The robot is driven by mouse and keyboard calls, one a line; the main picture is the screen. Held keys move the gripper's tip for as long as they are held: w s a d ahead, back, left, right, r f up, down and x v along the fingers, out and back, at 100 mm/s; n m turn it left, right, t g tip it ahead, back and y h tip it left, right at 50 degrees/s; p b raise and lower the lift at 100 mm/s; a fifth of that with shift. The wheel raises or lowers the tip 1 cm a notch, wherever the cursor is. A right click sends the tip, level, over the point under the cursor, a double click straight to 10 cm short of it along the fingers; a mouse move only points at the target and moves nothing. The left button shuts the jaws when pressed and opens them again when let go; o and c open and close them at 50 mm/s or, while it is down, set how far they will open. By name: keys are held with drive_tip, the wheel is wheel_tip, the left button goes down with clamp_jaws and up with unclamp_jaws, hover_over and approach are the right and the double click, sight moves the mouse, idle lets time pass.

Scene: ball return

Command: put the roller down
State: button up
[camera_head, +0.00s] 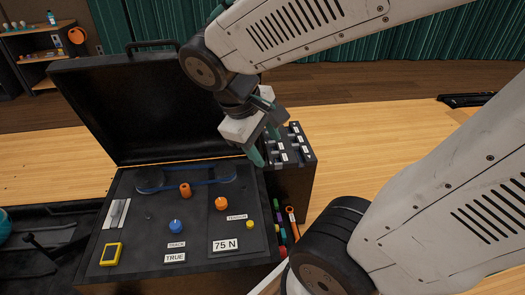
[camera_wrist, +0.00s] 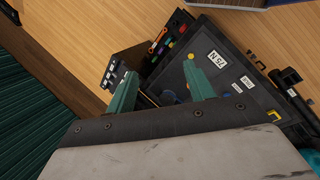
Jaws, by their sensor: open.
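My gripper (camera_head: 265,145) is open above the right edge of the black case, beside a labelled black rack (camera_head: 307,157). In the wrist view its two green fingers (camera_wrist: 161,90) stand apart, with nothing seen between them. A small orange cylinder (camera_head: 185,190), which may be the roller, stands on the case's panel (camera_head: 140,235) by a blue belt (camera_head: 210,183). It is apart from my gripper, down and left of it in the head view. I cannot tell for sure which thing is the roller. The rack also shows in the wrist view (camera_wrist: 112,74), left of the fingers.
The panel carries an orange knob (camera_head: 221,203), a blue knob (camera_head: 176,226), a yellow knob (camera_head: 250,224), a yellow-framed gauge (camera_head: 111,254) and a "75 N" label (camera_head: 225,246). The case lid (camera_head: 140,110) stands open behind. Coloured pieces (camera_head: 281,233) line the right side.

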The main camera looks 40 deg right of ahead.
drive_tip(key=s+a+r+m+t+y, duration=0.2)
drive_tip(key=s+a+r+m+y, duration=0.1)
drive_tip(key=s+a+y, duration=0.1)
drive_tip(key=shift+s+a+r, duration=0.15)
drive_tip(key=shift+s+a, duration=0.3)
drive_tip(key=shift+a, duration=0.05)
